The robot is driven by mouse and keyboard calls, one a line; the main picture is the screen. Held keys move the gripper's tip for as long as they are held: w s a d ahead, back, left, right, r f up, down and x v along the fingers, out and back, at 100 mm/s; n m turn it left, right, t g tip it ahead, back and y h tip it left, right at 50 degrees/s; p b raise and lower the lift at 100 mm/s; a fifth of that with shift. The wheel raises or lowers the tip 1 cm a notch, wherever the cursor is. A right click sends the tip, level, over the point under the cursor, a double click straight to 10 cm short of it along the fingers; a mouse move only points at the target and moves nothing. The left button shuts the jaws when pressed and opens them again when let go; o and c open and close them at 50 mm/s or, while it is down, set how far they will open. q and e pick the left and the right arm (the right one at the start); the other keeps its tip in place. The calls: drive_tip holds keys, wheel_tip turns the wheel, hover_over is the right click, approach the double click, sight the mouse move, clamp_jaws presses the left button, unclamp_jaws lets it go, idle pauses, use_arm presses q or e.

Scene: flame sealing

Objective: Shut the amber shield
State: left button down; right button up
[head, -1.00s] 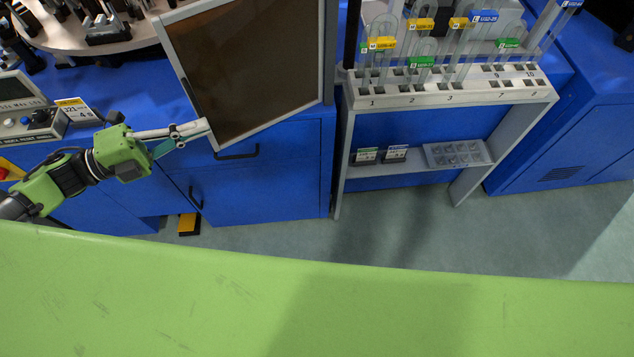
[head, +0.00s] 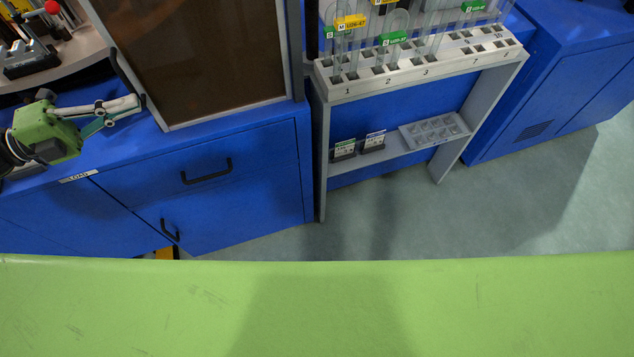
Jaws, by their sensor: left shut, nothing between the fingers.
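The amber shield (head: 207,55) is a dark brown pane in a pale grey frame, upright over the bench at upper left in the head view. Its lower edge runs nearly parallel to the bench's front edge; its top is cut off. A black bar (head: 122,72) stands by its left side. My left gripper (head: 140,104) is shut and empty. Its fingertips point right, just left of the frame's lower left corner; whether they touch it I cannot tell. My right gripper is not in view.
A rack (head: 415,72) with numbered slots and tagged glass tubes stands right of the bench, with a grey tray (head: 436,131) on its shelf. A round table (head: 75,62) with tools is at upper left. Blue drawers (head: 235,200) lie below the shield. Floor (head: 400,215) is free in front.

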use_arm(q)
drive_tip(key=shift+w+a+r, duration=0.4)
drive_tip(key=shift+w, duration=0.05)
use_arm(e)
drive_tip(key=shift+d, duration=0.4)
use_arm(q)
drive_tip(key=shift+a, duration=0.1)
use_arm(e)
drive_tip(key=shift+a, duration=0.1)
use_arm(q)
drive_tip(key=s+v, duration=0.1)
drive_tip(key=v, duration=1)
drive_tip(key=shift+f, duration=0.4)
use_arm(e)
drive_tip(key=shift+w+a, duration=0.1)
use_arm(q)
drive_tip(key=shift+s, duration=0.15)
